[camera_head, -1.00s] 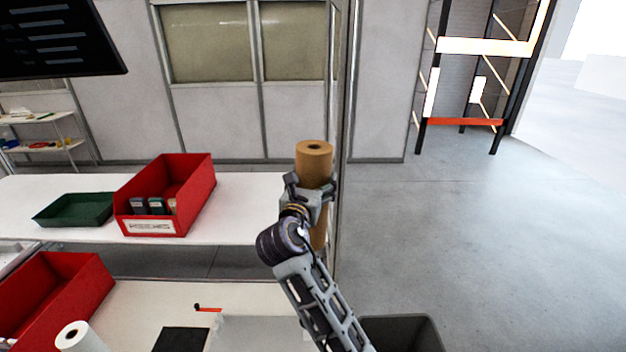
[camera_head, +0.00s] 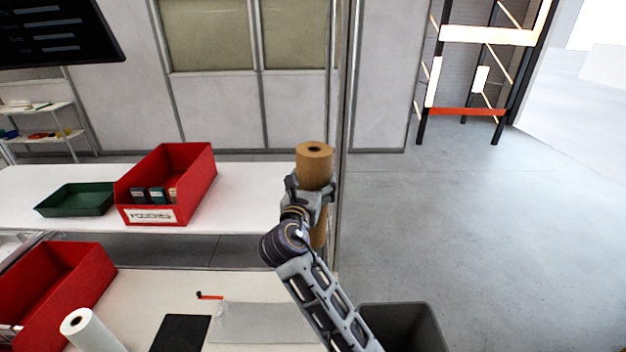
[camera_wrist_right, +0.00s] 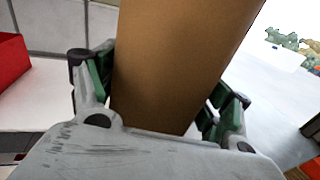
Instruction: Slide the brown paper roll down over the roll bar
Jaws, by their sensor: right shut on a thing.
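The brown paper roll (camera_head: 314,160) is upright, its top end with a dark core hole facing up. My right gripper (camera_head: 312,190) is shut around its middle, and the roll shows above and below the fingers. In the right wrist view the brown roll (camera_wrist_right: 180,65) fills the space between the two green-padded fingers of the right gripper (camera_wrist_right: 160,95). The roll is held up beside the right end of the white bench. I cannot make out the roll bar. My left gripper is not in view.
A red bin (camera_head: 190,190) and a green tray (camera_head: 75,200) stand on the white shelf (camera_head: 250,190). The nearer tabletop holds a white roll (camera_head: 92,330), a black pad (camera_head: 180,334) and another red bin (camera_head: 60,290). A dark grey bin (camera_head: 410,325) stands below right. A metal post (camera_head: 345,110) rises behind the roll.

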